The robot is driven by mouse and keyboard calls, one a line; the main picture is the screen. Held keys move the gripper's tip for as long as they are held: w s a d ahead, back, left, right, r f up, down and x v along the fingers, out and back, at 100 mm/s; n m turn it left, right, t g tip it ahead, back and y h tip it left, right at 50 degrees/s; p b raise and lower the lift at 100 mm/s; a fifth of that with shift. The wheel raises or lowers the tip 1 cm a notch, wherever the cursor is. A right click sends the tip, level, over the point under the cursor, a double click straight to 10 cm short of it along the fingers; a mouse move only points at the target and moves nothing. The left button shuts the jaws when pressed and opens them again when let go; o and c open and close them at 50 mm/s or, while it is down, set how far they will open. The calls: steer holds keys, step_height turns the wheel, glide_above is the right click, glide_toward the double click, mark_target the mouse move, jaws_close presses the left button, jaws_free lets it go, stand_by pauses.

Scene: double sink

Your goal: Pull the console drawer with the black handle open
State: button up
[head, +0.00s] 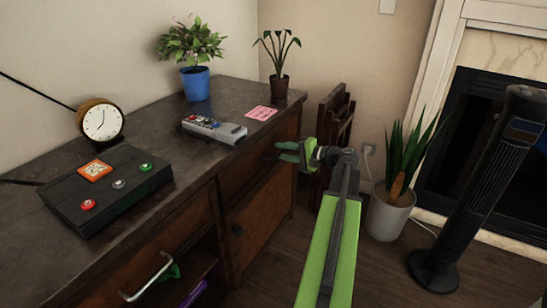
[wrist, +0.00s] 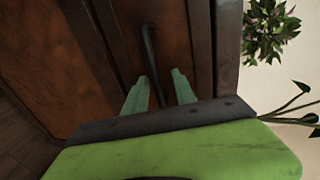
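The console (head: 150,105) has a dark top and brown wooden fronts along the left. The drawer with the black handle (head: 252,172) is at its far right end, under the top, and looks closed. My gripper (head: 284,152) is at this drawer front, with its green fingers pointing at the handle. In the wrist view the black handle (wrist: 149,52) runs up the brown drawer front (wrist: 172,40). My open gripper (wrist: 160,84) has one finger on each side of the handle's near end, with gaps visible. Contact with the handle cannot be told.
On the console stand a clock (head: 100,120), a black box with buttons (head: 105,190), a remote (head: 214,129), a pink card (head: 261,113) and two potted plants. A silver handle (head: 148,278) is at lower left. A floor plant (head: 397,190) and black tower (head: 475,190) stand right.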

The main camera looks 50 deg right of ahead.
steer(key=shift+w+a, duration=0.1)
steer(key=shift+w, duration=0.25)
steer(key=shift+f, duration=0.1)
steer(key=c, duration=0.7)
stand_by(0.8)
